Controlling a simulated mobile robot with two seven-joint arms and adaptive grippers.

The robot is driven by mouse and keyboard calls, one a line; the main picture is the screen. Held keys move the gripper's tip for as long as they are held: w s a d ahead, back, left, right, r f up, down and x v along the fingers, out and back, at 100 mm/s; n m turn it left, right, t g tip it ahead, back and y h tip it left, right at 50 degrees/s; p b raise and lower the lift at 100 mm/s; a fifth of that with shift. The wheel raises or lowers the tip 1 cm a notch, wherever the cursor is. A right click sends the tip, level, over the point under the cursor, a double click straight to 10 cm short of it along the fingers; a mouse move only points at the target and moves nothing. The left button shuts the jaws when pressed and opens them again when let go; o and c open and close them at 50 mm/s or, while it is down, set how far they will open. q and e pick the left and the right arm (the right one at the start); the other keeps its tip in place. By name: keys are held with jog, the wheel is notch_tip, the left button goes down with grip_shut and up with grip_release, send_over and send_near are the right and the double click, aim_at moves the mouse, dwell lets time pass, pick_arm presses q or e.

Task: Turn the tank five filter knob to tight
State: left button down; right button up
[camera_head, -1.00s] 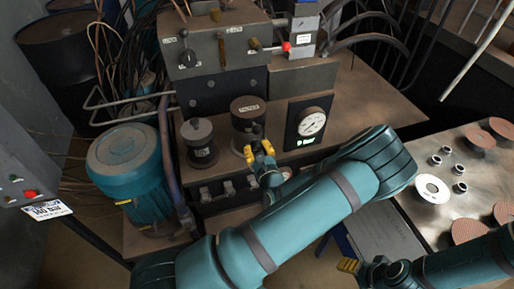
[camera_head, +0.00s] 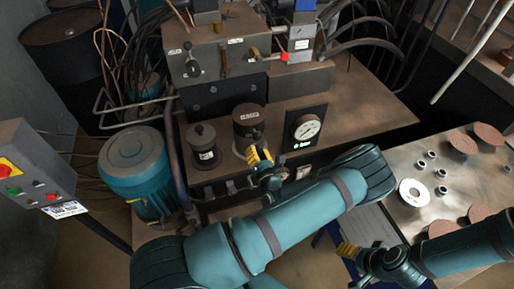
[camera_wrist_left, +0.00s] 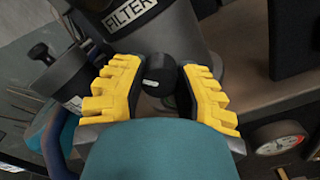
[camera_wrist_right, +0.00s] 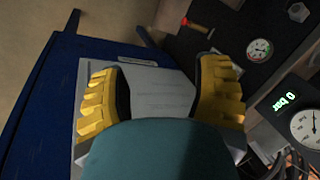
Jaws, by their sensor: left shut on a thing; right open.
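The filter (camera_head: 249,132) is a dark cylinder with a white FILTER label, standing on the tank top between a smaller dark canister and the gauge. In the left wrist view the label (camera_wrist_left: 130,12) shows large at the top. A black rounded knob (camera_wrist_left: 156,74) with a small white mark sits low on the filter's front. My left gripper (camera_head: 260,158) reaches the filter's front; in its wrist view the yellow fingers (camera_wrist_left: 162,92) are around the knob, shut on it. The mark's meaning is too small to read. My right gripper (camera_head: 348,250) is open and empty, over a grey document-like panel (camera_wrist_right: 155,95).
A small dark canister (camera_head: 202,147) stands left of the filter, and a pressure gauge (camera_head: 306,128) with a green display right of it. A teal motor (camera_head: 135,165) stands at left. A metal table (camera_head: 400,160) with discs and rings lies at right.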

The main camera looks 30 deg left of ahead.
pick_arm(q)
jog(key=m+p, duration=0.2)
jog(key=m, duration=0.2)
jog(key=shift+r+m, duration=0.1)
jog(key=shift+m, duration=0.2)
jog(key=shift+w+m+p, duration=0.1)
jog(key=shift+m+p, duration=0.4)
jog(key=shift+m, duration=1.4)
pick_arm(e)
jog(key=shift+w+d+r, duration=0.1)
jog(key=shift+w+r, duration=0.2)
jog(key=shift+r, duration=0.55)
jog(key=shift+w+r, duration=0.25)
jog(key=shift+r, duration=0.6)
pick_arm(q)
jog(key=c, duration=0.6)
grip_release()
jog(key=v, duration=1.2)
